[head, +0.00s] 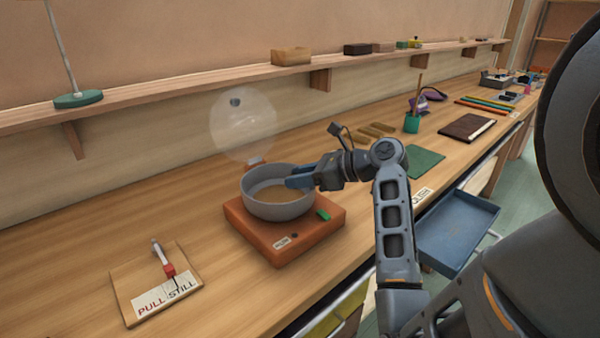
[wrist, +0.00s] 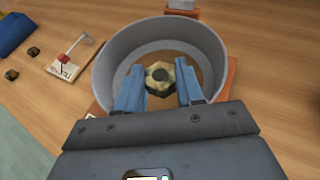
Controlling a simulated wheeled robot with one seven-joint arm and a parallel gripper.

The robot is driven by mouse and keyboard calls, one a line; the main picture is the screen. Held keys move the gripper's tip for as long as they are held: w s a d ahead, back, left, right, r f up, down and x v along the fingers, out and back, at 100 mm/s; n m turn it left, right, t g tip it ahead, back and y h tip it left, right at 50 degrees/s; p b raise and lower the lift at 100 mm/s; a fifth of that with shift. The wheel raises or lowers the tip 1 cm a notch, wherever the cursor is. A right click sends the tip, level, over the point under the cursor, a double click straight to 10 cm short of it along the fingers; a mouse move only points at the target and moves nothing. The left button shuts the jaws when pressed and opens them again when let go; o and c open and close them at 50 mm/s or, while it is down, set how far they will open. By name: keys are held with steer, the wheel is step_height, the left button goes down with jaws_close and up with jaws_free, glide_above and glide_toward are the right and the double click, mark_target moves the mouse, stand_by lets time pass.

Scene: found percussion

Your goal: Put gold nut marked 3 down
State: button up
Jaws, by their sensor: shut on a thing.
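The gold nut (wrist: 159,78) shows in the wrist view between the two blue fingers of my gripper (wrist: 160,84). Its number cannot be read. My gripper (head: 298,180) is shut on the nut, with its fingers inside the rim of a round grey pan (head: 278,209). The nut is hidden in the head view. I cannot tell whether the nut touches the pan's tan floor. The pan sits on an orange-brown base (head: 280,247) with a green piece on its front right; it also shows in the wrist view (wrist: 118,45).
A board lettered PULL and STILL (head: 152,287) lies left of the base. Two small dark nuts (wrist: 33,51) lie on the table in the wrist view. A blue tray (head: 458,232) is at the right.

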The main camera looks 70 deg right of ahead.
steer(key=o, duration=1.1)
steer(key=shift+r+b, duration=0.3)
steer(key=shift+b, duration=0.05)
steer(key=v, duration=1.2)
steer(key=shift+r, duration=0.4)
